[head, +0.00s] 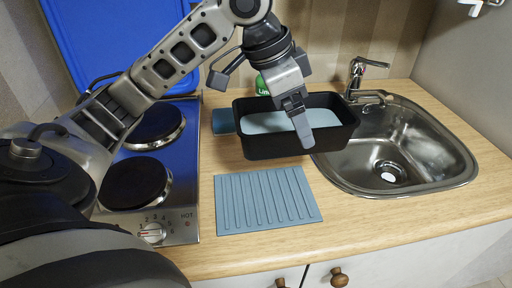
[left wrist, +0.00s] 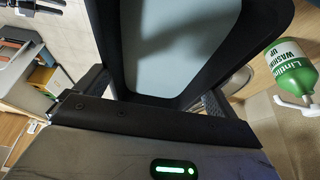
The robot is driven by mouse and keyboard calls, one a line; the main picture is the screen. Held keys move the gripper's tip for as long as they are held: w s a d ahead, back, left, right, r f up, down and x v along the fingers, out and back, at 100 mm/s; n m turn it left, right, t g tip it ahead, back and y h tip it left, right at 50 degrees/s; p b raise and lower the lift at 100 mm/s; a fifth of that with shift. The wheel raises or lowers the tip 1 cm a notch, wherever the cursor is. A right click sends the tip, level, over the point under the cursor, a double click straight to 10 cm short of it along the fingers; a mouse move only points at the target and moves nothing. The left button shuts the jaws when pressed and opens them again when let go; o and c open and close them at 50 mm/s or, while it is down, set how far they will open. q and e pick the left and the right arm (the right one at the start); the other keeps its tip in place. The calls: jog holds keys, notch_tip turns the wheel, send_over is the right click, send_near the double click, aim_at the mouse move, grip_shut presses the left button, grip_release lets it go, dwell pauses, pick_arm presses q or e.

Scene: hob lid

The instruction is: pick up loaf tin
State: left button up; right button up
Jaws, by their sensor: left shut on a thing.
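The black loaf tin (head: 258,143), pale blue-grey inside, is between the ribbed mat and the tap, with its right end over the sink's rim. It looks upright and seems to be off the worktop, though its underside is hidden. In the left wrist view the tin (left wrist: 262,50) fills the upper middle, next to the gripper's fingers.
A steel sink (head: 440,155) with a tap (head: 357,72) lies right. A hob (head: 183,205) with black plates and a raised blue lid (head: 110,35) is left. A blue-grey ribbed mat (head: 265,200) lies in front.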

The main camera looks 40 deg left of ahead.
aim_at(243, 121)
pick_arm(q)
jog(key=a+f+b, duration=0.1)
jog(key=a+f, duration=0.2)
jog(key=a, duration=0.1)
jog(key=a+f+b, duration=0.1)
jog(key=a+f, duration=0.2)
jog(key=a, duration=0.2)
jog(key=w+a+f+b, duration=0.1)
jog(key=a+f+b, duration=0.1)
jog(key=a+f, duration=0.1)
jog(key=shift+a+f, duration=0.15)
jog(key=shift+a, duration=0.6)
notch_tip(243, 121, down, 2)
jog(key=shift+a+f, duration=0.1)
jog(key=shift+a, duration=0.05)
jog(key=shift+f, duration=0.5)
pick_arm(e)
jog(key=shift+w+a+f, duration=0.2)
jog(key=shift+a+f, duration=0.15)
jog(key=shift+f, duration=0.4)
pick_arm(q)
jog(key=shift+f, duration=0.15)
jog(key=o, duration=1.2)
pick_arm(e)
jog(key=shift+f, duration=0.15)
